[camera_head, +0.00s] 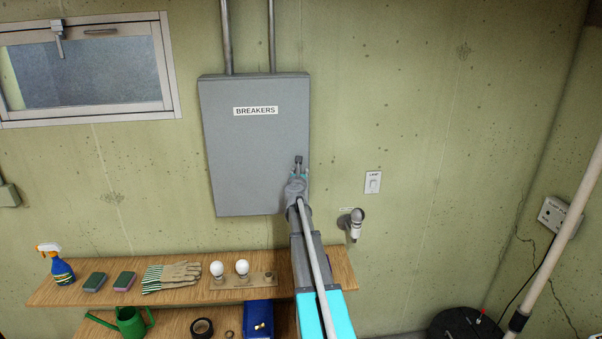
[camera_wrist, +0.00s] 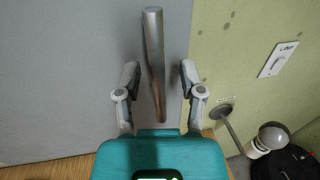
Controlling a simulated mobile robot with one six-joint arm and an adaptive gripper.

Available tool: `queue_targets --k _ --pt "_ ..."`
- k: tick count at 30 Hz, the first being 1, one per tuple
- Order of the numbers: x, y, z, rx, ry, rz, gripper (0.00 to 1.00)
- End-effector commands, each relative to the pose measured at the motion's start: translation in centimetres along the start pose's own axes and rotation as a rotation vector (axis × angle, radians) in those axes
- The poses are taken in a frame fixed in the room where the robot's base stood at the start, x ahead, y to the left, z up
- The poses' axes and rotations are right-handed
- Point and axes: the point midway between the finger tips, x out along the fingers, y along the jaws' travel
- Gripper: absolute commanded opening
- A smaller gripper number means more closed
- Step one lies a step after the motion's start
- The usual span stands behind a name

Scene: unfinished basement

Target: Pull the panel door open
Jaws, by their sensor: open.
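The grey panel door (camera_head: 250,150), labelled "BREAKERS", is flat against its box on the wall and looks shut. Its handle (camera_head: 298,160) is near the lower right edge. In the wrist view the handle (camera_wrist: 154,60) is a metal bar running lengthwise, in front of the grey door (camera_wrist: 70,70). My gripper (camera_head: 299,175) is at the handle. In the wrist view my gripper (camera_wrist: 158,75) is open, with one finger on each side of the bar and visible gaps between. Whether the bar lies fully between the fingertips in depth is hard to tell.
A light switch (camera_head: 373,182) and a lamp socket fixture (camera_head: 355,222) are on the wall right of the panel. Below, a wooden shelf (camera_head: 60,293) holds a spray bottle (camera_head: 61,268), sponges, gloves (camera_head: 172,277) and bulbs (camera_head: 242,267). The wall right of the panel is mostly clear.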

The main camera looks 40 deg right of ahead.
Motion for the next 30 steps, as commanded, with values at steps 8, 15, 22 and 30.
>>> queue_targets --k 8,15,22,30 --pt "0.0 0.0 0.0 0.000 0.000 0.000 0.10" --pt "0.0 0.0 0.0 0.000 0.000 -0.001 0.00" --pt "0.0 -0.3 0.0 0.000 0.000 -0.006 0.00" --pt "-1.1 -1.6 0.0 0.000 0.000 -0.053 0.00"
